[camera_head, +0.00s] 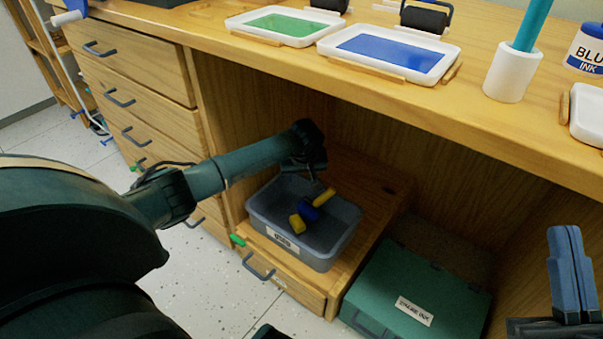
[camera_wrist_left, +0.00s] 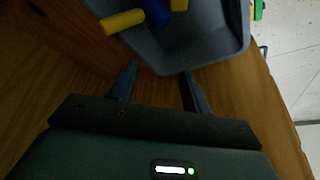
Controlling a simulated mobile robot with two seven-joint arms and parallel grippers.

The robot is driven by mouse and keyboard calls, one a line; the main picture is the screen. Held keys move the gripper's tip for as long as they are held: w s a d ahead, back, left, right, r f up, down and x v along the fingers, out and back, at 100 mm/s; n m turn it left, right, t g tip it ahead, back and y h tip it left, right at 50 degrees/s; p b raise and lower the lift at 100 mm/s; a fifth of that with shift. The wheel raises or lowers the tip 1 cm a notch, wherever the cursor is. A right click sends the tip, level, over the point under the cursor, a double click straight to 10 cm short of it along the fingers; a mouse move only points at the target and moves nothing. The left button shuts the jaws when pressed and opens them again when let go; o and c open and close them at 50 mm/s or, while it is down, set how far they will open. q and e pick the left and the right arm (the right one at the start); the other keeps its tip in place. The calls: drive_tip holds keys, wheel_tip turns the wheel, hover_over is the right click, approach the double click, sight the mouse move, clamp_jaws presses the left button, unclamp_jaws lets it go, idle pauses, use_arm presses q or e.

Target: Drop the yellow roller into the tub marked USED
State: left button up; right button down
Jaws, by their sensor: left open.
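The grey tub (camera_head: 340,245) stands on a low wooden drawer unit under the desk. Its front label is too small to read surely. Inside the tub lie a yellow piece (camera_head: 297,223), a blue piece (camera_head: 309,210) and another yellow piece (camera_head: 325,196), close together. I cannot tell which is the yellow roller. They also show at the top of the left wrist view. My left gripper (camera_wrist_left: 157,82) is open with nothing between its fingers, by the tub's rim. In the head view its fingers are small and dark above the tub's back. My right gripper (camera_head: 567,235) has its blue fingers together, empty, at lower right.
A green lidded box (camera_head: 420,285) stands right of the drawer unit. The desk top (camera_head: 180,22) hangs over the tub, with a green ink tray (camera_head: 285,26) and a blue ink tray (camera_head: 388,52). Drawers (camera_head: 130,85) stand at left.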

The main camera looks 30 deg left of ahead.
use_arm(q)
drive_tip(key=p+v, duration=0.6)
drive_tip(key=v, duration=0.7)
use_arm(e)
drive_tip(key=f+m+h, duration=0.1)
drive_tip(key=f+m+g+h, duration=0.1)
drive_tip(key=f+h, duration=0.1)
drive_tip(key=s+f+m+h, duration=0.1)
drive_tip(key=f+m, duration=0.1)
drive_tip(key=shift+a+f+g+h, duration=0.15)
drive_tip(key=shift+g+h, duration=0.25)
use_arm(q)
drive_tip(key=shift+r+p, duration=1.1)
drive_tip(key=shift+r, duration=0.35)
use_arm(e)
drive_tip(key=shift+r, duration=1.15)
use_arm(q)
drive_tip(key=shift+r, duration=0.2)
use_arm(e)
drive_tip(key=shift+r, duration=0.15)
